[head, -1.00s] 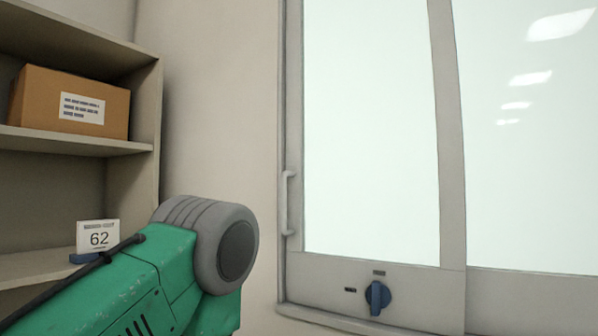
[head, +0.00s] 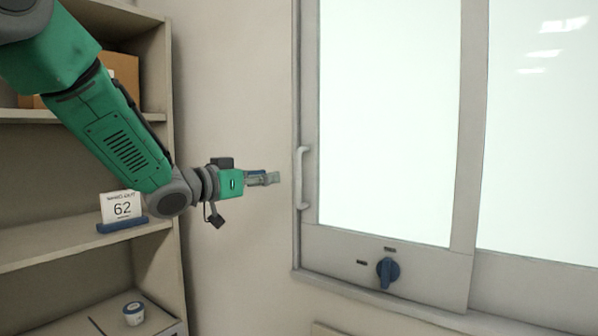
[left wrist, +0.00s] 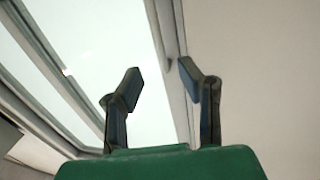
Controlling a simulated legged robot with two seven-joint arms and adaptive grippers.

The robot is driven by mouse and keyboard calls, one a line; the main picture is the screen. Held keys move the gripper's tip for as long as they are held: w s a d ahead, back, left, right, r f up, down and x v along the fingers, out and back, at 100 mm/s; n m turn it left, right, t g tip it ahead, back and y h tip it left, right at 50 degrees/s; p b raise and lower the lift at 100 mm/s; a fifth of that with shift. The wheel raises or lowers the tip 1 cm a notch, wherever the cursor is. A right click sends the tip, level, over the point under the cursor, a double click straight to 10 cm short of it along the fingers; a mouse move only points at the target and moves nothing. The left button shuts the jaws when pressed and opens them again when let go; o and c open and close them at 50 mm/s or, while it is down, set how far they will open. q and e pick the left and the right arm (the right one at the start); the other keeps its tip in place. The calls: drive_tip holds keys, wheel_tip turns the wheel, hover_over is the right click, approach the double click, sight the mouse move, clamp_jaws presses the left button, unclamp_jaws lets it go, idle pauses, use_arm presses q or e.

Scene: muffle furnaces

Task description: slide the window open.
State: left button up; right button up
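The window (head: 468,130) has a left pane in a grey frame, with a pale vertical handle (head: 302,178) on its left stile. The handle is hard to make out there, partly behind the right finger. My right gripper is not in view.
Bare wall (head: 235,90) lies between shelf and window.

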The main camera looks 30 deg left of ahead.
sight(299, 172)
use_arm(q)
drive_tip(key=p+x, duration=0.2)
drive_tip(key=x, duration=0.8)
drive_tip(key=shift+w, duration=0.1)
drive_tip(key=shift+d, duration=0.1)
clamp_jaws()
